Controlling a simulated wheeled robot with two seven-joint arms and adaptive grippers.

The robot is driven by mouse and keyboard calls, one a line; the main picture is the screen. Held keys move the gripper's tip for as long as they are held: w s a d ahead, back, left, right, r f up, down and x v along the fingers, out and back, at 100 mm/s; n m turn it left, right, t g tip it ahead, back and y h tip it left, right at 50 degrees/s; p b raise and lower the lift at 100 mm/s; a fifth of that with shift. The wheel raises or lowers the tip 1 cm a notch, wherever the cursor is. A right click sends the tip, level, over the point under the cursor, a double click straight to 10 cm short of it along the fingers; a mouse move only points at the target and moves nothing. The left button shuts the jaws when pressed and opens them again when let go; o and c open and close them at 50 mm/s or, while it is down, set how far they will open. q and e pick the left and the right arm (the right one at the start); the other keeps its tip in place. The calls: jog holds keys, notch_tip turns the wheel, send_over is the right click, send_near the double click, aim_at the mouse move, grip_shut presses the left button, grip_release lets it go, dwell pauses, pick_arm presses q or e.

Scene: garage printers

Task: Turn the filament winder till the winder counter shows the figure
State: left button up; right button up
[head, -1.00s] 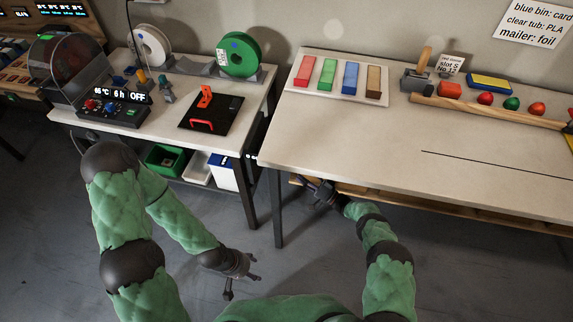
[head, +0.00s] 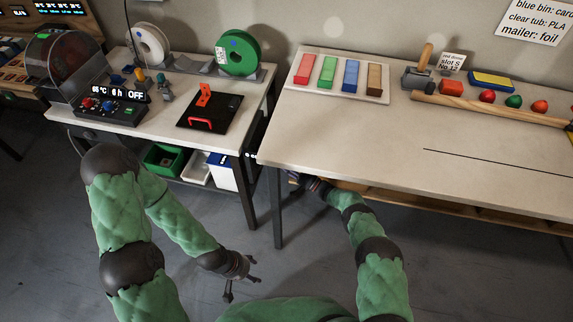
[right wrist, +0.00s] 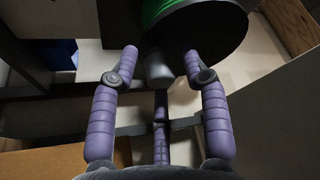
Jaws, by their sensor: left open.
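In the right wrist view, a dark round disc (right wrist: 205,35) with a green part behind it fills the top; it looks like the filament winder. A grey knob (right wrist: 158,70) sticks out from it. My right gripper (right wrist: 161,56) is open, its fingers to either side of the knob with gaps visible; I cannot tell how deep the knob sits between them. In the head view the right gripper (head: 297,181) is partly hidden by the right table's edge. My left gripper (head: 240,283) is open and empty above the floor. I cannot read a winder counter.
The left table (head: 225,137) carries a dryer box (head: 110,104), a black pad (head: 210,112) and spools. The right table (head: 330,145) carries coloured blocks and tools. A narrow gap separates the tables. Bins stand on the left table's shelf. The floor is clear.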

grip_shut()
jog(key=shift+s+a+r+m+h+p, duration=0.1)
jog(key=shift+s+m+h+p, duration=0.2)
jog(key=shift+m+p, duration=0.45)
jog(key=shift+s+a+r+m+h+p, duration=0.15)
jog(key=shift+m+h+p, duration=0.3)
jog(key=shift+m, duration=0.45)
jog(key=shift+s+d+r+m+h+p, duration=0.1)
jog(key=shift+s+m+h+p, duration=0.2)
jog(key=shift+m+p, duration=0.4)
jog(key=shift+w, duration=0.1)
jog(key=shift+o, duration=1.5)
grip_release()
jog(key=shift+a, duration=0.1)
jog(key=shift+f, duration=0.1)
